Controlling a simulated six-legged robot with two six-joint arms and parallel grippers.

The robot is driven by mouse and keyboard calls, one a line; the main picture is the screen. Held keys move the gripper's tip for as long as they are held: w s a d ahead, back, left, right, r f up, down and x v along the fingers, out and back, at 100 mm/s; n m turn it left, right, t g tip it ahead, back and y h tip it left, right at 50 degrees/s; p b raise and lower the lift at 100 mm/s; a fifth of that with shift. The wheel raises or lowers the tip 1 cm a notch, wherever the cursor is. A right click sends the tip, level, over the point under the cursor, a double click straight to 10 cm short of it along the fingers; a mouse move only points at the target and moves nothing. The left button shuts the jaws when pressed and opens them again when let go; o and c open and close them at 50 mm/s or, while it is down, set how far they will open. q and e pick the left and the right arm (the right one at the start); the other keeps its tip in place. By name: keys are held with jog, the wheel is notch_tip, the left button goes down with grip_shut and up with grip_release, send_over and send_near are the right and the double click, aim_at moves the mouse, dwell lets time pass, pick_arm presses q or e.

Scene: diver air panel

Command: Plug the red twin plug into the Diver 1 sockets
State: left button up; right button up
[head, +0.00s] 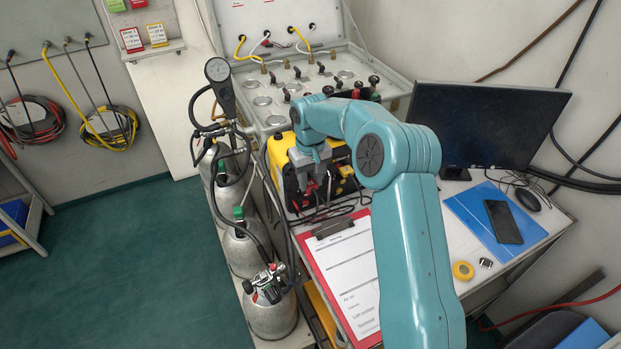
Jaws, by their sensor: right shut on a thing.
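My right gripper (318,188) comes in on the teal arm and points down at the front of the yellow and black box (279,152). It is shut on what looks like the red twin plug, which is small and mostly hidden by the fingers. The box's front is partly covered by my gripper, so I cannot make out the Diver 1 sockets or whether the plug touches them. Dark leads lie at the foot of the box. My left gripper is not in view.
A clipboard (352,280) lies in front of the box. A monitor (487,122), a blue folder (475,215), a phone (503,222) and yellow tape (463,271) are to the right. Gas cylinders (243,250) with a gauge and hoses stand left. The valve panel (270,100) is behind.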

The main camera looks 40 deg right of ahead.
jog(key=shift+w+d, duration=0.1)
jog(key=shift+w, duration=0.15)
jog(key=o, duration=1.1)
notch_tip(320, 180, up, 16)
jog(key=shift+r+p, duration=0.2)
jog(key=shift+p, duration=0.1)
jog(key=shift+f, duration=0.1)
